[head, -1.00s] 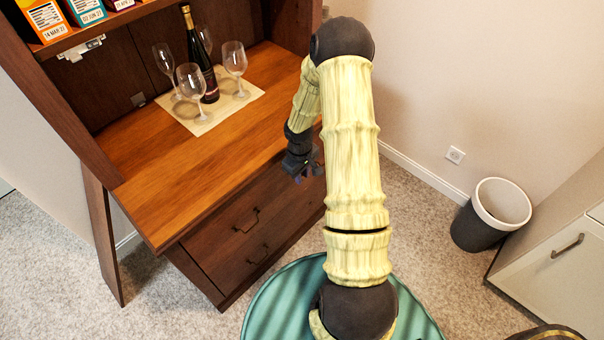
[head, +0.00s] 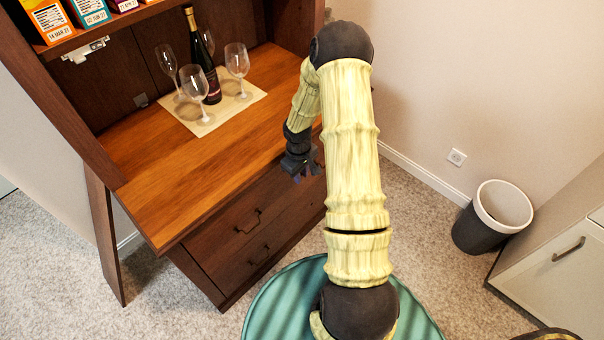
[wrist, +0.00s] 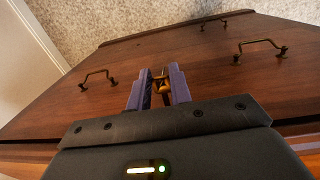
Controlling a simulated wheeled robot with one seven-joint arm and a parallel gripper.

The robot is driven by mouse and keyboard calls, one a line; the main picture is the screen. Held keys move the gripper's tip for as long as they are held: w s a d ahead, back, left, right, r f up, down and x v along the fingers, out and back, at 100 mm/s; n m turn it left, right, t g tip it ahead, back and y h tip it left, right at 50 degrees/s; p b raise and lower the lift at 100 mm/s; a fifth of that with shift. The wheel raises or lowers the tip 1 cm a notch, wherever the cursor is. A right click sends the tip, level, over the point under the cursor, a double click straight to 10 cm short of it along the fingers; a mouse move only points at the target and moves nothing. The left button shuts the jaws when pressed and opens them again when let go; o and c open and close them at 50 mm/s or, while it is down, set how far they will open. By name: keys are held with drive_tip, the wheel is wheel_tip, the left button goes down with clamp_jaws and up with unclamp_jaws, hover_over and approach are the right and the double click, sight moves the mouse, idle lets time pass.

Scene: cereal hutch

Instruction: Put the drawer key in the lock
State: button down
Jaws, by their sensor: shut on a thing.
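My gripper (wrist: 160,84) is shut on the small brass drawer key (wrist: 162,86), which shows between the two purple fingers in the wrist view. The fingers are in front of the dark wooden drawer front (wrist: 200,72). The lock is not clearly visible, and I cannot tell whether the key tip touches the wood. In the head view my gripper (head: 302,164) is beside the right part of the hutch's drawers (head: 235,228), below the counter edge; the key cannot be made out there.
The drawers have handles (wrist: 98,76) (wrist: 260,49). The counter (head: 165,185) overhangs them. A bottle (head: 203,62) and several wine glasses (head: 194,88) stand on a mat (head: 222,115). A bin (head: 490,217) stands by the right wall. Carpet in front is open.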

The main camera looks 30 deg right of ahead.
drive_tip(key=shift+w+a, duration=0.25)
drive_tip(key=shift+w, duration=0.4)
drive_tip(key=c, duration=0.9)
unclamp_jaws()
drive_tip(key=shift+o, duration=0.2)
drive_tip(key=shift+p, duration=0.3)
drive_tip(key=shift+a+r+p, duration=0.1)
drive_tip(key=shift+r+p, duration=1.9)
drive_tip(key=shift+r, duration=0.5)
